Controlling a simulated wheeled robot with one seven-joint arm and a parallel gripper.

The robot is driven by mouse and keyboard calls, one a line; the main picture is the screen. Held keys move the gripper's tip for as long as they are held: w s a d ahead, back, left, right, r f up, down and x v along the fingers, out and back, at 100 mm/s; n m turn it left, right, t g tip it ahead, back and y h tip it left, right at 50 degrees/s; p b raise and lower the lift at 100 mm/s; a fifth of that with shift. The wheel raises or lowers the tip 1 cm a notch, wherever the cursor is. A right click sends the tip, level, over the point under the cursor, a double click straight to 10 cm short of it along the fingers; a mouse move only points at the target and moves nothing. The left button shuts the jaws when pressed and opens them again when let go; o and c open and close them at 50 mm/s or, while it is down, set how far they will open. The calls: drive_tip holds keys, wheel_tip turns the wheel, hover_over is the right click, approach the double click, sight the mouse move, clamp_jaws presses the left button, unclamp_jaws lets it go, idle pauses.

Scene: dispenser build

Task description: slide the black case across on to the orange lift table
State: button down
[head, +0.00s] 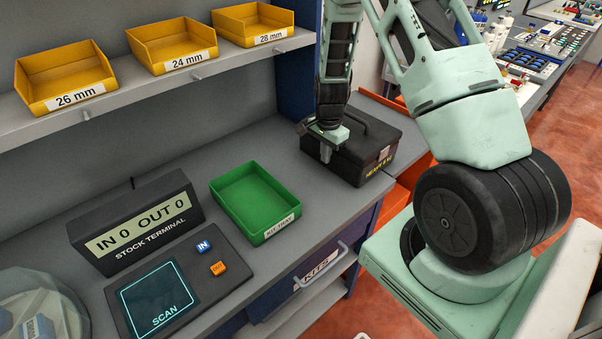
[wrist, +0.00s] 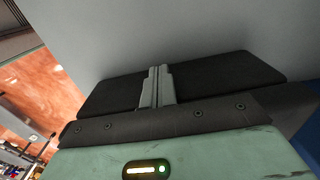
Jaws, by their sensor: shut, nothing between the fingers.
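The black case (head: 352,166), with a top handle and a yellow "HEAVY" label, sits at the right end of the grey bench in the head view. My gripper (head: 326,153) is shut and points down at the case's left end, its fingers very close to that side. I cannot tell whether they touch. In the wrist view my gripper (wrist: 157,72) shows its two fingers together with nothing between them. The orange lift table (head: 398,196) shows only in part beyond the bench's right end, behind the case and my arm.
A green kit tray (head: 252,199) sits left of the case, beside the stock terminal (head: 135,222) and scan pad (head: 165,292). Yellow bins (head: 171,45) line the shelf above. The bench (head: 285,150) between tray and case is clear. A blue cabinet post (head: 297,75) stands behind.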

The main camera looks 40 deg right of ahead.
sight(371, 126)
drive_tip(key=d+b, duration=0.1)
drive_tip(key=d, duration=0.6)
drive_tip(key=d+b, duration=0.1)
drive_tip(key=d, duration=0.6)
drive_tip(key=w+d+b, duration=0.1)
drive_tip(key=d+b, duration=0.1)
drive_tip(key=d, duration=0.4)
drive_tip(key=shift+d, duration=0.4)
drive_tip(key=shift+r, duration=0.1)
drive_tip(key=shift+a, duration=0.2)
